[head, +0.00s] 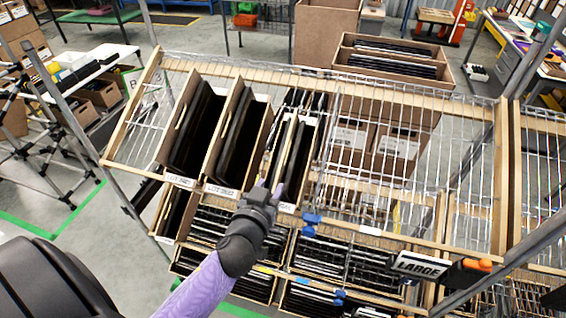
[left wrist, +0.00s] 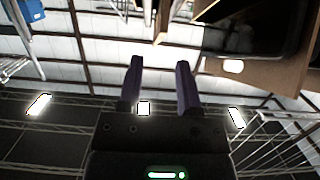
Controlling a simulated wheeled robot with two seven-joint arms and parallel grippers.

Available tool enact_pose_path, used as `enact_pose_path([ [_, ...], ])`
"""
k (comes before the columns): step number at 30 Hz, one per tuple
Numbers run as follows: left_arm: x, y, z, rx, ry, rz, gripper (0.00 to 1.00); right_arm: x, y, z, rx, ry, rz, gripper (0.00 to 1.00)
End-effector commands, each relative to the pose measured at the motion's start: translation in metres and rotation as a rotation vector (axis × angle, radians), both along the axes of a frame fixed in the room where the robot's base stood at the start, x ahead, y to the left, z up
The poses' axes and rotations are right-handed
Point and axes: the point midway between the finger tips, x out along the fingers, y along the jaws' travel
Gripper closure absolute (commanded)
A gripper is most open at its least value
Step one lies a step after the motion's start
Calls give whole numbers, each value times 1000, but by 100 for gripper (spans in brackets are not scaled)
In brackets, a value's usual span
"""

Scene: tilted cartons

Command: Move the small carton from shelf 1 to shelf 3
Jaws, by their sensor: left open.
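My left gripper (head: 269,188) is at the front edge of the tilted upper shelf (head: 385,231), low in front of a narrow carton (head: 307,122) holding dark upright items. The gripper and its arm hide part of that carton's front. In the left wrist view the two purple fingers (left wrist: 159,85) are apart with nothing between them. A brown carton (left wrist: 285,75) shows there at the upper right, beside the fingers. Two brown cartons (head: 187,125) (head: 240,140) with dark contents stand left of the narrow one. My right gripper is not in view. I cannot read any shelf numbers.
Bare wire shelf lies right of the narrow carton. A lower shelf holds more cartons with dark contents (head: 335,262). A sign reading LARGE (head: 420,266) hangs at the front right. Large cartons (head: 385,68) stand behind the rack, and metal posts flank it.

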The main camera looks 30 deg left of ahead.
Motion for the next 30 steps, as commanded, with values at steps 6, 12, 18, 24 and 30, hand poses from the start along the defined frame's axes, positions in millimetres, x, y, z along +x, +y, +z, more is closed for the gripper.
enact_pose_path([
  [6,42,10,-11,5,0,-1,56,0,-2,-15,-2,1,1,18],
  [12,65,16,-16,1,1,0,56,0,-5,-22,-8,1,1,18],
  [18,70,17,-16,0,2,0,56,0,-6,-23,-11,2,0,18],
  [24,70,17,-15,0,2,0,61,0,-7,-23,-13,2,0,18],
  [30,70,17,-15,0,2,0,82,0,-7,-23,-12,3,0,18],
])
